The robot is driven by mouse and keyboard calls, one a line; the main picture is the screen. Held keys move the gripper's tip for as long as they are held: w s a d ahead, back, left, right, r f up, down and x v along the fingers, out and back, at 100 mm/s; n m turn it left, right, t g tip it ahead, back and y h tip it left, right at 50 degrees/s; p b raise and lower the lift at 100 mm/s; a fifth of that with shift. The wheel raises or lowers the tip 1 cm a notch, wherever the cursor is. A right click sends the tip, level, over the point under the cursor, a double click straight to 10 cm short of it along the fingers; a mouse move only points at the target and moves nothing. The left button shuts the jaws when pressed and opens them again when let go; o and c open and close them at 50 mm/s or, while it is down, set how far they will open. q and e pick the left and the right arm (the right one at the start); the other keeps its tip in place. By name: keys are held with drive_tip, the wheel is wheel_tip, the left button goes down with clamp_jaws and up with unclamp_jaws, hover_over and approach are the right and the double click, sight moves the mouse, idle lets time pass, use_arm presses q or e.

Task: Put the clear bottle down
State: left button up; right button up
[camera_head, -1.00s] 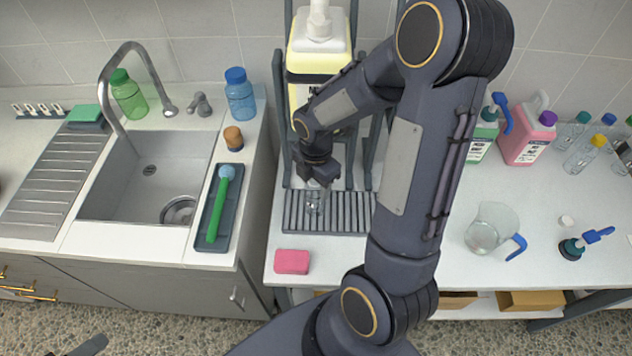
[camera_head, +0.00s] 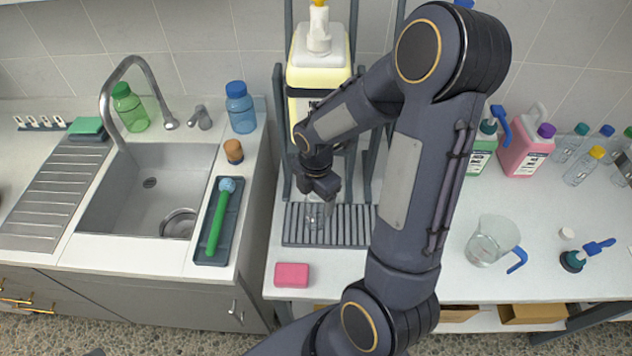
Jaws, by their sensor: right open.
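The clear bottle (camera_head: 316,213) is at the grey slatted rack (camera_head: 348,236), below the large yellow dispenser. It looks upright, and its base appears to be on the slats. My right gripper (camera_head: 319,196) is open at the top of the bottle, coming from above. The gripper body hides the bottle's upper end, and the fingertips are too small to make out clearly. Only a dark sliver, perhaps of my left gripper, shows at the bottom left edge.
A yellow pump dispenser (camera_head: 318,75) stands in a dark frame behind the rack. A pink sponge (camera_head: 292,275) lies in front. A clear jug (camera_head: 490,242) with a blue handle and several bottles stand to the right. The sink (camera_head: 150,190) is on the left.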

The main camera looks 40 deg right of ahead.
wheel_tip(320, 180, up, 11)
drive_tip(key=shift+r, duration=0.2)
drive_tip(key=s+a+r+m+t+y, duration=0.2)
drive_tip(key=s+a+m, duration=0.3)
drive_tip(key=m, duration=0.5)
drive_tip(key=s+a+r+m+t+y, duration=0.1)
drive_tip(key=s+a+r+m+t, duration=0.2)
drive_tip(key=s+a+m, duration=0.2)
drive_tip(key=s+m, duration=0.3)
drive_tip(key=m, duration=0.2)
drive_tip(key=shift+m+t+y, duration=0.3)
drive_tip(key=shift+m+y, duration=0.1)
drive_tip(key=shift+s+a, duration=0.1)
drive_tip(key=shift+s, duration=0.05)
